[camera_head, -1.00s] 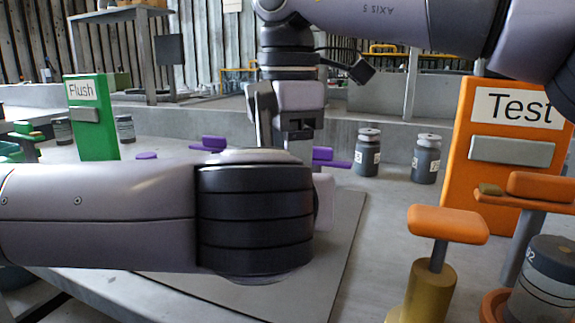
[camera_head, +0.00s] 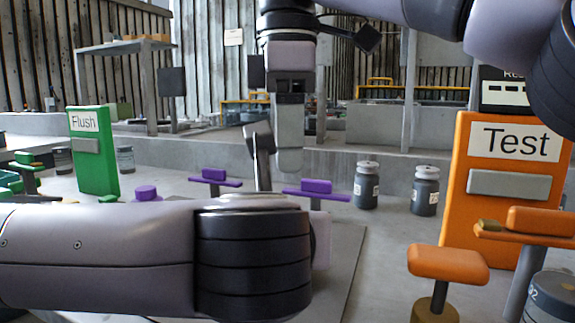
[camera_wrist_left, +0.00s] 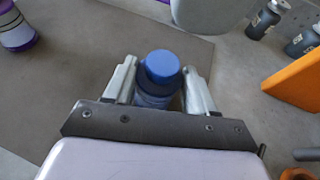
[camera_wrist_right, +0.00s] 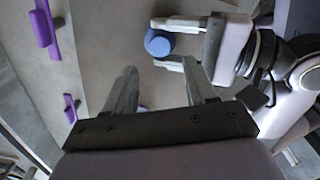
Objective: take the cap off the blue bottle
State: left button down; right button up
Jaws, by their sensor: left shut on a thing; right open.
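The blue bottle (camera_wrist_left: 150,99) stands between the fingers of my left gripper (camera_wrist_left: 162,85), which is shut on its body. Its round blue cap (camera_wrist_left: 162,66) sits on top. The right wrist view shows this blue cap (camera_wrist_right: 158,43) beside the left fingers. In the head view my left wrist hides the bottle. My right gripper (camera_head: 276,165) is open and empty, above and beyond my left wrist. Its spread fingers (camera_wrist_right: 160,90) also show in the right wrist view, apart from the cap.
A purple bottle (camera_wrist_left: 17,32) stands on the mat. Purple T-shaped fixtures (camera_head: 316,188) are behind my left wrist. A green Flush panel (camera_head: 94,152) stands left, an orange Test panel (camera_head: 505,190) right. Grey bottles (camera_head: 366,186) stand at the back. Orange-topped fixtures (camera_head: 448,264) are front right.

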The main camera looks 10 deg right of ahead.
jog(key=shift+f, duration=3.9)
grip_shut()
jog(key=shift+n, duration=1.6)
jog(key=shift+o, duration=0.2)
grip_release()
jog(key=shift+r, duration=0.1)
